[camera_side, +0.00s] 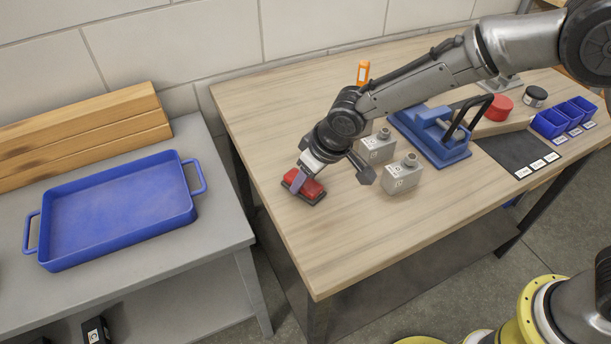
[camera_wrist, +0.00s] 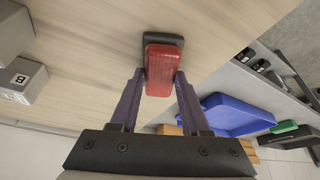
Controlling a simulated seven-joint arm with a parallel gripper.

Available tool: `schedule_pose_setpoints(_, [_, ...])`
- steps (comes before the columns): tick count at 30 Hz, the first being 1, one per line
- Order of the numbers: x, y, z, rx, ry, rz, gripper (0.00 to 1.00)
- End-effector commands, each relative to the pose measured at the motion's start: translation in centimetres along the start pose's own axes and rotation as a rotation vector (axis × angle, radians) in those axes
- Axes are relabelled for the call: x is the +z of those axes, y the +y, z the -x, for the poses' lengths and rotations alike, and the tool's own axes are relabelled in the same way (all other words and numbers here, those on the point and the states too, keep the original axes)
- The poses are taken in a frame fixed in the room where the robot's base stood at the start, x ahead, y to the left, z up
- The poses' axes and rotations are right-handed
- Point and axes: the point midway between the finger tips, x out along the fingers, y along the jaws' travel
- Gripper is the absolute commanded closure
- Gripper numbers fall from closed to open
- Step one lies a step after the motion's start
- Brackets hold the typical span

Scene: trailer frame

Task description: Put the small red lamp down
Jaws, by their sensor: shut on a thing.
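The small red lamp (camera_side: 309,187) has a red lens on a black base. It is at the left edge of the wooden workbench (camera_side: 300,110), low at the bench top; I cannot tell whether its base touches the wood. My gripper (camera_side: 299,180) is shut on the lamp from above. In the wrist view the red lamp (camera_wrist: 162,68) sits between the two purple fingers of my gripper (camera_wrist: 161,80), with its black base beyond the red lens. The far finger is partly hidden in the side view.
Two grey blocks with round tops, one (camera_side: 378,147) behind the other (camera_side: 402,175), stand right of my gripper. A blue vise (camera_side: 430,135) is farther right. An empty blue tray (camera_side: 120,205) lies on the lower grey table to the left. The bench front is clear.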

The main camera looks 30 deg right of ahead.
Motion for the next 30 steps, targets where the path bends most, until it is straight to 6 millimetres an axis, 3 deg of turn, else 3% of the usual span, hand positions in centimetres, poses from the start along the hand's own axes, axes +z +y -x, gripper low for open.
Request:
schedule_pose_setpoints(3, [0.1,0.0,-0.2,0.000,0.000,0.000,1.00])
schedule_pose_setpoints(4, [0.1,0.0,-0.3,0.000,0.000,0.000,0.52])
schedule_pose_setpoints(9, [0.1,0.0,-0.2,0.000,0.000,0.000,0.24])
schedule_pose_setpoints(20, [-0.1,0.0,0.2,0.000,0.001,0.000,0.24])
schedule_pose_setpoints(23, [-0.1,0.0,1.4,-0.001,0.004,0.000,0.24])
schedule_pose_setpoints(30, [-0.2,0.0,6.2,-0.001,0.007,0.000,0.24])
